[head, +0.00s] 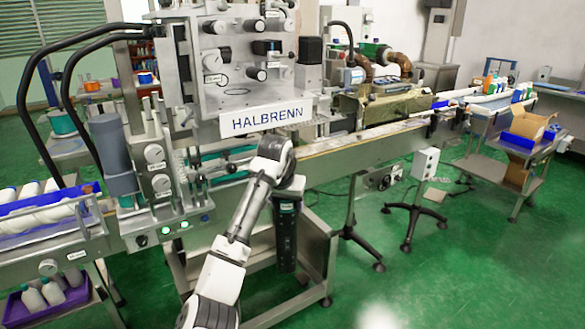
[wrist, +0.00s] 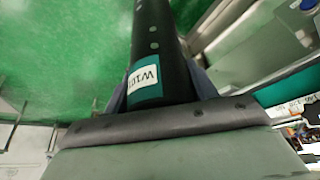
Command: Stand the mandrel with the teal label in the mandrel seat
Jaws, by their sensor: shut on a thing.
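The mandrel is a black cylinder with small dots along it and a teal and white label. In the wrist view the mandrel (wrist: 153,35) runs away from my gripper (wrist: 158,92), whose fingers are shut on it on both sides of the label (wrist: 143,82). In the head view the dark mandrel (head: 285,245) hangs roughly upright below my gripper (head: 289,188), in front of the machine's conveyor. It is held in the air. I cannot make out the mandrel seat for certain in either view.
The HALBRENN machine (head: 265,117) stands close behind my arm, with rods and knobs at its left. A conveyor (head: 370,135) runs to the back right. A blue tray of white bottles (head: 50,212) is at the left.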

